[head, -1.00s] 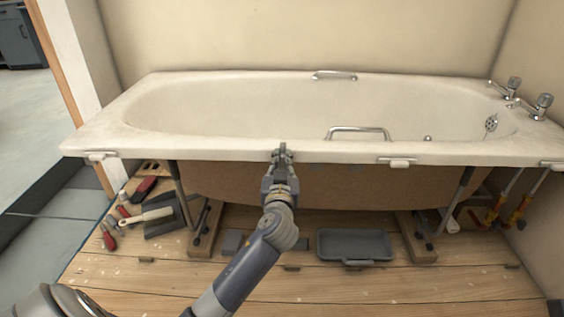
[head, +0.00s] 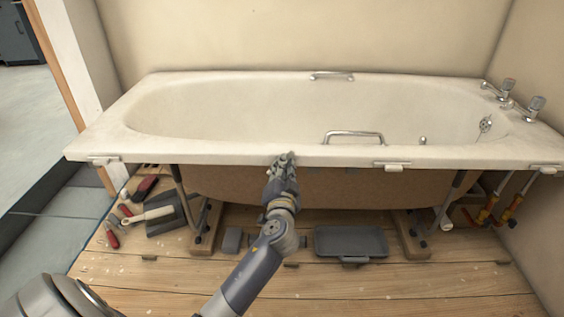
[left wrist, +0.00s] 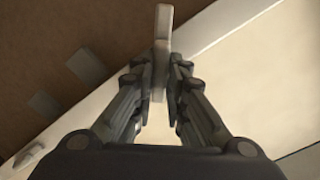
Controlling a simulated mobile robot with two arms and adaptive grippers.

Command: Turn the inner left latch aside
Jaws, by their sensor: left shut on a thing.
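The bathtub (head: 200,153) has small white latches under its front rim. My left gripper (head: 284,158) is at the middle-left of the rim and hides the inner left latch in the head view. In the left wrist view, the pale inner left latch (left wrist: 163,24) stands between the fingers of my left gripper (left wrist: 161,85), which are shut on it. The latch lies at a slant to the rim edge and sticks out over the brown tub side. My right gripper is not in view.
Other latches sit along the rim at the far left (head: 104,160), right of centre (head: 392,167) and far right (head: 546,169). Below the tub are a grey tray (head: 351,242), wooden feet and hand tools (head: 150,215). A grab handle (head: 354,136) is inside the tub.

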